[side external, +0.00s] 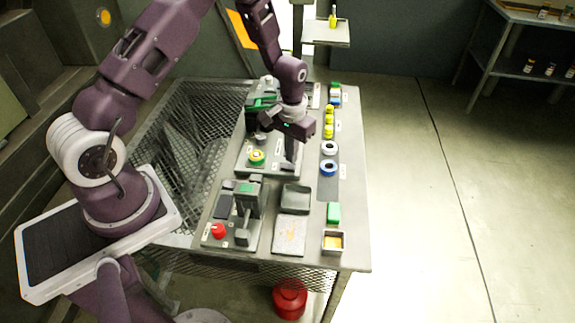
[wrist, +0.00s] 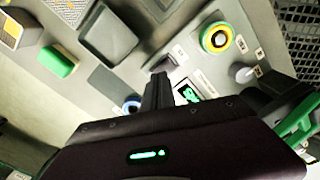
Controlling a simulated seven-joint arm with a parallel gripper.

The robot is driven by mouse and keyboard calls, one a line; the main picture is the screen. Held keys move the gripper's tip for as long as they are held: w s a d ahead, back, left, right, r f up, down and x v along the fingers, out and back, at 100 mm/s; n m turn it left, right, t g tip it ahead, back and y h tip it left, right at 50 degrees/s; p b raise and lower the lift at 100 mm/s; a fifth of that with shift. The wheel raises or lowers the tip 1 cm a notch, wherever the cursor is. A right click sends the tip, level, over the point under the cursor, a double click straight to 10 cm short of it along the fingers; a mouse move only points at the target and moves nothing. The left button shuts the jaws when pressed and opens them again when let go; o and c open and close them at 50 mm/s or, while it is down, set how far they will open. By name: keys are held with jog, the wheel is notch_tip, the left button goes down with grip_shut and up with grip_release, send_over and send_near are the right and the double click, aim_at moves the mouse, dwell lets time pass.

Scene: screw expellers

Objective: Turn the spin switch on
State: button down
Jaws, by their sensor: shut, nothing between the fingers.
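My gripper (side external: 288,166) is shut and empty, pointing down over the right side of the grey control panel on the table. In the wrist view the closed fingers (wrist: 158,78) are close to a small dark switch-like block (wrist: 166,62) at the panel's edge; I cannot tell whether they touch. A yellow-ringed round button (side external: 257,157) is left of the fingers; it also shows in the wrist view (wrist: 216,39). A pale-tipped knob (wrist: 245,75) stands beside it. The labels are too small to read, so I cannot tell which control is the spin switch.
A small green-lit display (wrist: 187,92) is by the fingers. A grey tray (side external: 296,198), a green block (side external: 333,213) and a red knob (side external: 218,230) are nearer the front. Blue (side external: 328,168) and white rings, with yellow pieces (side external: 328,122), line the right side.

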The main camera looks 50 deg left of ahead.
jog(key=shift+r, duration=2.35)
notch_tip(320, 180, up, 6)
send_over(291, 167)
jog(key=d, duration=0.1)
jog(key=s+d+r+m+t, duration=0.1)
jog(key=s+d+r, duration=0.15)
jog(key=r, duration=0.35)
jog(key=s+d+r+t, duration=0.1)
jog(key=s+r, duration=0.3)
jog(key=r, duration=0.3)
jog(key=s+d+r+m+t, duration=0.1)
jog(key=s+r, duration=0.3)
jog(key=s, duration=0.5)
jog(key=s+d+r+m+t, duration=0.1)
jog(key=s+r, duration=0.3)
jog(key=s, duration=0.5)
jog(key=shift+s+d+t, duration=0.35)
jog(key=shift+d+t, duration=0.45)
jog(key=shift+d, duration=0.05)
